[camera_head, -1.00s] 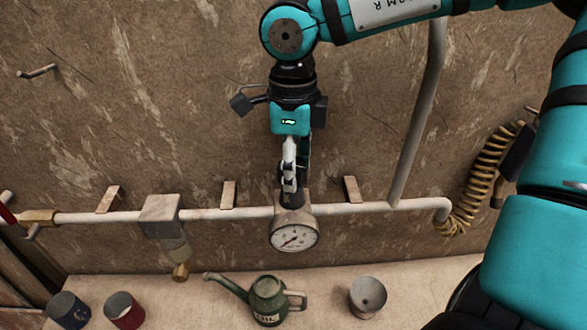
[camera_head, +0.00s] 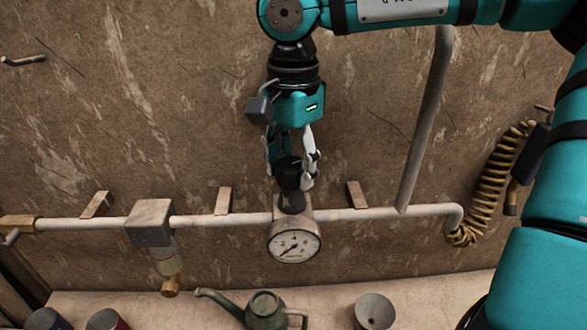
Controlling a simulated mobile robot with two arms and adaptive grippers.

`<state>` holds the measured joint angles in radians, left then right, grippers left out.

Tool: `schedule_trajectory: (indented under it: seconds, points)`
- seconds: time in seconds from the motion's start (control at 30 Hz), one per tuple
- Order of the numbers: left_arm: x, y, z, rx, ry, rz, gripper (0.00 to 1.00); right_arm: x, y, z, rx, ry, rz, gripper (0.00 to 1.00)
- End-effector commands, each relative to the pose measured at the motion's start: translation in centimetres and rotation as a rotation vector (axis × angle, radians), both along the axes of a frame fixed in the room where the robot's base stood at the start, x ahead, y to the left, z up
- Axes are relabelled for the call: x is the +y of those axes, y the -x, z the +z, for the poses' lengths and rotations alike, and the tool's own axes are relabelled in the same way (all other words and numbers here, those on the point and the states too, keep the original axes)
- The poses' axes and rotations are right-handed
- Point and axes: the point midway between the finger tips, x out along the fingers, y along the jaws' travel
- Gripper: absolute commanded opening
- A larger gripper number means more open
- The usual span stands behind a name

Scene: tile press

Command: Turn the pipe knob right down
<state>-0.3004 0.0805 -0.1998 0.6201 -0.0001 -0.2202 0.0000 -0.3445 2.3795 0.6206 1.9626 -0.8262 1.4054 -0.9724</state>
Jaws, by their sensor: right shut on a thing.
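The pipe knob (camera_head: 291,176) is a dark knob standing on top of the regulator body on the pale wall pipe (camera_head: 350,214). A round white gauge (camera_head: 293,243) sits on the front of that body, its needle pointing to the lower left. My right gripper (camera_head: 292,178) comes down from above and is shut on the knob, with one finger on each side of it. The fingers hide parts of the knob's sides. My left gripper is not in view.
A grey filter block (camera_head: 151,222) with a brass-ended bowl hangs on the pipe to the left. A green oil can (camera_head: 264,309), a metal funnel (camera_head: 375,311) and two cans stand on the ledge below. A coiled hose (camera_head: 490,190) hangs at the right.

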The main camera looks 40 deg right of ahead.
Motion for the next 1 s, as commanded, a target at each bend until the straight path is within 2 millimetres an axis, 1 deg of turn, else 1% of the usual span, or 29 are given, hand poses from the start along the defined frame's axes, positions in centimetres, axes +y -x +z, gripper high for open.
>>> schedule_trajectory:
  seconds: [0.27,0.7,1.0]
  points:
    - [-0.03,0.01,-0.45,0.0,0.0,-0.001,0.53,0.06,-0.08,0.03,-0.003,-0.003,0.261,0.12]
    - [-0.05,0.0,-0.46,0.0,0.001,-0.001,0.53,0.07,-0.11,0.11,-0.004,-0.002,0.678,0.12]
    - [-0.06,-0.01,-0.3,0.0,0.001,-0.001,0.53,0.08,-0.09,0.08,-0.002,-0.001,0.919,0.12]
